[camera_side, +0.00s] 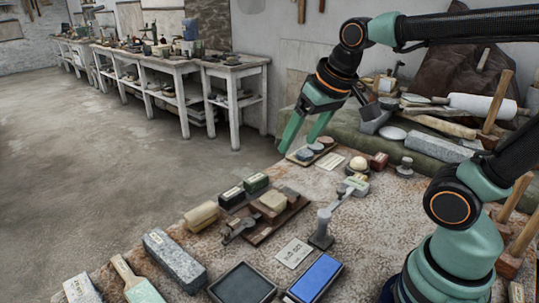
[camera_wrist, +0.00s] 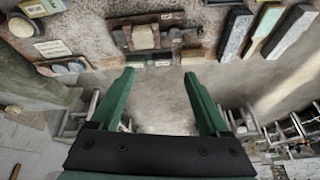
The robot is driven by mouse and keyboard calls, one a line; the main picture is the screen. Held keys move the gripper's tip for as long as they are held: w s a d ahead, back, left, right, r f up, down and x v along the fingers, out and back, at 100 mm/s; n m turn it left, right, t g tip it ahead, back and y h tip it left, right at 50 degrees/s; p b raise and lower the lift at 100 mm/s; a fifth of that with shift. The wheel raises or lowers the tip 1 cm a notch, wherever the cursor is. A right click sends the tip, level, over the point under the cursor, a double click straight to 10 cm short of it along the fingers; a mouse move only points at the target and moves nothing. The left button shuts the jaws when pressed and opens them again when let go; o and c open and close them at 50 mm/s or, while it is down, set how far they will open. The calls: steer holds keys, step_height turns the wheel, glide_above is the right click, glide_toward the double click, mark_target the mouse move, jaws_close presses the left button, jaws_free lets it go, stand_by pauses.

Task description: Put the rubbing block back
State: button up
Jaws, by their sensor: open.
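My gripper (camera_side: 298,146) is open and empty, held above the far edge of the stone table near a small board with dark round pieces. In the wrist view its two green fingers (camera_wrist: 158,74) are spread with nothing between them. I cannot tell for sure which block is the rubbing block. A pale beige block (camera_side: 272,203) lies on a dark wooden tray (camera_side: 262,234); it also shows in the wrist view (camera_wrist: 143,37). A rounded tan block (camera_side: 201,216) lies left of the tray. A long grey block (camera_side: 174,258) lies nearer the front left.
Two dark green labelled blocks (camera_side: 257,182) stand behind the tray. Tools crowd the right rear.

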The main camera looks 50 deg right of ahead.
steer(key=shift+s+f+n+t, duration=0.15)
steer(key=shift+s+f+n, duration=0.3)
steer(key=shift+s, duration=0.3)
steer(key=shift+s+f+n+t, duration=0.15)
steer(key=shift+s+f+n, duration=0.2)
steer(key=shift+s+n, duration=0.3)
